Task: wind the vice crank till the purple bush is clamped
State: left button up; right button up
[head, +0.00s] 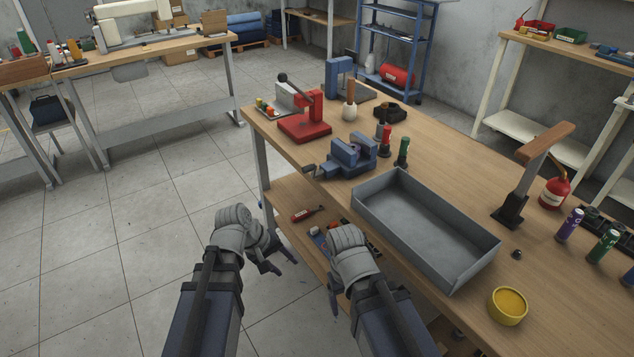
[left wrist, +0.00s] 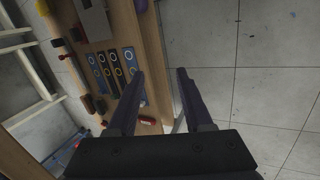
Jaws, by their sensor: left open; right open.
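The blue vice (head: 350,158) stands near the front left edge of the wooden workbench. Its dark crank (head: 311,170) sticks out on the left, towards the bench edge. A small dark purplish piece, perhaps the bush, shows between the vice jaws (head: 355,147); I cannot tell whether the jaws touch it. My left gripper (head: 278,264) is open and empty, off the bench's front edge, below and left of the vice. Its two spread fingers also show in the left wrist view (left wrist: 160,75). My right gripper (head: 337,290) is mostly hidden by its own wrist, in front of the bench.
A grey open tray (head: 428,228) lies right of the vice. A yellow tin (head: 508,306) sits at the right front. A lower shelf (head: 290,198) holds tools. Floor left of the bench is clear.

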pick_arm(q)
jog(key=w+d+r+n+t+h, duration=0.1)
jog(key=w+d+r+n+h, duration=0.2)
jog(key=n, duration=0.1)
jog(key=n+t+h, duration=0.7)
jog(key=n, duration=0.9)
send_near(314, 167)
jog(key=w+x, duration=0.1)
jog(key=x, duration=0.3)
jog(key=shift+f+x, duration=0.15)
jog(key=shift+x, duration=1.55)
jog(key=shift+f+x, duration=0.15)
jog(key=shift+x, duration=1.6)
grip_shut()
